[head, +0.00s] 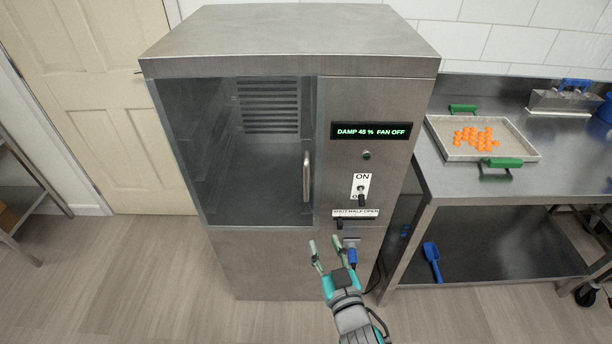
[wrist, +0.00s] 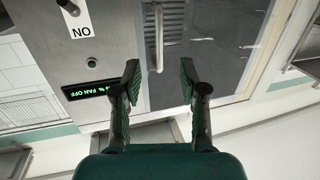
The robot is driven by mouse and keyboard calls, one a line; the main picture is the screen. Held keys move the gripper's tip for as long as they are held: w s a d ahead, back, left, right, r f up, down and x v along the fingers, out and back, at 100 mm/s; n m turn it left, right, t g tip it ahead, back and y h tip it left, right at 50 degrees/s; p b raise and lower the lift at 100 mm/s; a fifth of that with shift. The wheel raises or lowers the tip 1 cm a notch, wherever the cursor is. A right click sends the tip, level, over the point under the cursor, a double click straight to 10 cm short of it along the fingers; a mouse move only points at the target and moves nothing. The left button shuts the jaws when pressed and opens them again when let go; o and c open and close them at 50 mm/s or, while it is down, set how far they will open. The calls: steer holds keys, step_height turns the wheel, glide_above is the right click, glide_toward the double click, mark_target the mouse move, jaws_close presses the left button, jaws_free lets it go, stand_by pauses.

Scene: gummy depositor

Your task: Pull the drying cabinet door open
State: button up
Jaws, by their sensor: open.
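The drying cabinet (head: 270,265) is a steel box with a glass door (head: 245,160) on its left front. The door looks shut, with empty racks behind the glass. Its upright bar handle (head: 306,177) is on the door's right edge; it also shows in the wrist view (wrist: 158,38), beyond my fingertips and between their lines. My gripper (head: 327,256) is open and empty, in front of the cabinet and below the handle in the head view. In the wrist view my gripper (wrist: 160,80) has its two fingers apart, not touching the handle.
Right of the door are a display (head: 370,131) reading "DAMP 45 % FAN OFF", an ON switch (head: 361,192), a slider (head: 355,219) and a blue plug (head: 352,256). A steel table (head: 480,190) at right bears a tray (head: 520,155) of orange gummies. Floor at left is clear.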

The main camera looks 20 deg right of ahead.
steer(key=m+h, duration=0.1)
glide_toward(307, 178)
steer(key=shift+t, duration=0.3)
steer(key=w, duration=0.7)
steer(key=w+d, duration=0.1)
steer(key=w, duration=0.2)
steer(key=shift+w+d+f, duration=0.15)
steer(key=shift+w+f, duration=0.2)
steer(key=shift+w, duration=0.05)
jaws_close()
